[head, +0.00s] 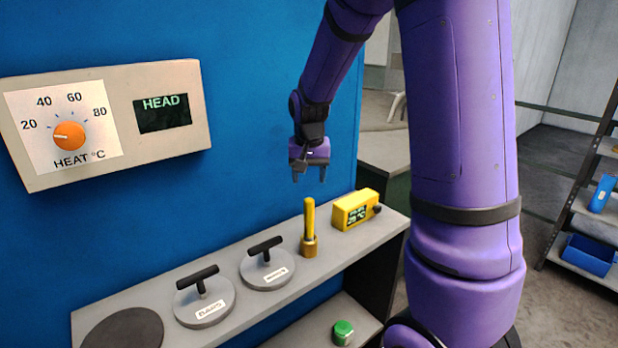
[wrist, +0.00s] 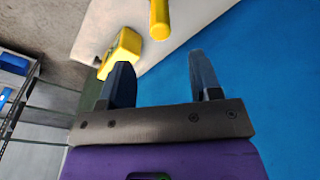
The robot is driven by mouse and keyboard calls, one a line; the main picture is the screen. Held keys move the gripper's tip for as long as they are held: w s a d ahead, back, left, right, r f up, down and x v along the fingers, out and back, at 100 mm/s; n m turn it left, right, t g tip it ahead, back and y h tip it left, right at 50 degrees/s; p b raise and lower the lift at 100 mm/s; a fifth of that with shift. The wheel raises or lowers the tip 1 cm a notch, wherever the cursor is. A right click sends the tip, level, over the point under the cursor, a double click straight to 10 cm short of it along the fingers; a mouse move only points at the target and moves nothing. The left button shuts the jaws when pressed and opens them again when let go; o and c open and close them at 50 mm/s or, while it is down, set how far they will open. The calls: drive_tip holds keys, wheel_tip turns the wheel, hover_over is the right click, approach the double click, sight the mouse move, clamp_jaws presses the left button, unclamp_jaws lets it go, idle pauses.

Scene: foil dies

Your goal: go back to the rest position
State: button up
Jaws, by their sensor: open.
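My gripper (head: 309,173) hangs at the end of my purple arm in the head view, in front of the blue wall and above the shelf. Its two fingers are apart with nothing between them. The open fingers also show in the wrist view (wrist: 160,84). Below the gripper, apart from it, a yellow rod (head: 309,219) stands upright in a brass-coloured holder (head: 309,247) on the shelf.
The grey shelf (head: 232,326) carries two labelled discs with black handles (head: 204,299) (head: 267,264), a dark round plate (head: 124,329) and a yellow meter (head: 355,210). A heat panel (head: 170,148) is on the blue wall. A green-lidded jar (head: 343,332) stands lower. A rack (head: 582,211) stands right.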

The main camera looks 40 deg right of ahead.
idle(0.3)
drive_tip(key=s+a+r+n+t, duration=0.25)
drive_tip(key=s+a+r, duration=0.55)
drive_tip(key=s+r, duration=0.4)
drive_tip(key=s+a+r+n, duration=0.1)
drive_tip(key=s+a+n, duration=0.1)
drive_tip(key=s, duration=0.4)
drive_tip(key=s+a+r+n+t, duration=0.1)
drive_tip(key=s+a+r+n, duration=0.1)
drive_tip(key=s, duration=0.5)
drive_tip(key=shift+s+a+y, duration=0.15)
drive_tip(key=shift+y, duration=0.25)
